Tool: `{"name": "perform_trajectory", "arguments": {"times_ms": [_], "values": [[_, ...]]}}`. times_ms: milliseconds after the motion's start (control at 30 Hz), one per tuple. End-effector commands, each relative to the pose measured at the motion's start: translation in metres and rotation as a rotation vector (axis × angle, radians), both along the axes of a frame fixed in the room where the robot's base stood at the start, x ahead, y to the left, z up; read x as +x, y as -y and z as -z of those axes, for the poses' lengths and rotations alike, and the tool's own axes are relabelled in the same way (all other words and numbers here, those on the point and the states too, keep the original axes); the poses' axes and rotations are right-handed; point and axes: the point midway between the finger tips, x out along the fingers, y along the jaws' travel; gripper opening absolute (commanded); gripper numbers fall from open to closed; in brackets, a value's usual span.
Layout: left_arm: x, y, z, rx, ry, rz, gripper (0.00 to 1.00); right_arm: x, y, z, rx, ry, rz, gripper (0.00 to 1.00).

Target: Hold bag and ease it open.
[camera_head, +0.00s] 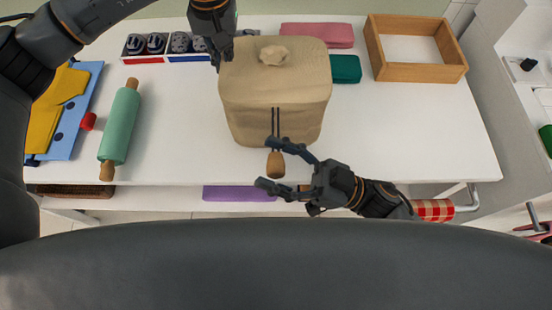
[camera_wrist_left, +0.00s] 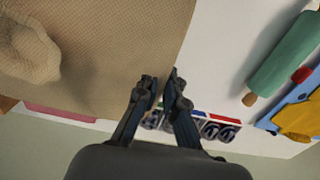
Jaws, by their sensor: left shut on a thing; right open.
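The tan fabric bag (camera_head: 275,90) stands boxy on the white table, with a bunched lump (camera_head: 273,55) on top. A dark cord (camera_head: 276,121) hangs at its front and ends in a wooden toggle (camera_head: 275,165). My left gripper (camera_head: 219,62) is at the bag's back left edge, shut on the bag's fabric; the pinch itself is hard to see. In the left wrist view its fingertips (camera_wrist_left: 163,82) are close together beside the bag (camera_wrist_left: 110,40). My right gripper (camera_head: 266,163) is open at the front, with its fingers on either side of the toggle.
The white table (camera_head: 400,130) is clear to the right of the bag. A wooden tray (camera_head: 421,73) is at the back right. Pink (camera_head: 317,35) and green (camera_head: 345,69) items lie behind the bag. A green rolling pin (camera_head: 120,125) and a blue board (camera_head: 72,135) are on the left.

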Motion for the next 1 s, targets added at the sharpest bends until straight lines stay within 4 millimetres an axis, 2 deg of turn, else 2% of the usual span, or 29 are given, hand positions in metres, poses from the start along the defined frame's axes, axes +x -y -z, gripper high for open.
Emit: {"name": "perform_trajectory", "arguments": {"times_ms": [33, 333, 533, 800, 1000], "values": [[0.000, 0.000, 0.000, 0.000, 0.001, -0.001, 0.00, 0.000, 0.000, 0.000, 0.000, 0.000, 0.000, 0.60], [0.000, 0.000, 0.000, 0.000, 0.001, -0.002, 0.00, 0.000, 0.000, 0.000, 0.000, 0.000, 0.000, 0.00], [0.000, 0.000, 0.000, 0.000, 0.001, -0.002, 0.00, 0.004, 0.001, 0.001, -0.001, 0.001, 0.002, 0.00], [0.000, -0.001, 0.000, 0.001, 0.001, -0.002, 0.00, 0.043, 0.001, 0.001, -0.002, 0.001, 0.003, 0.00], [0.000, -0.001, 0.000, 0.001, 0.001, -0.002, 0.00, 0.048, 0.001, 0.001, -0.003, -0.003, 0.003, 0.00]]}}
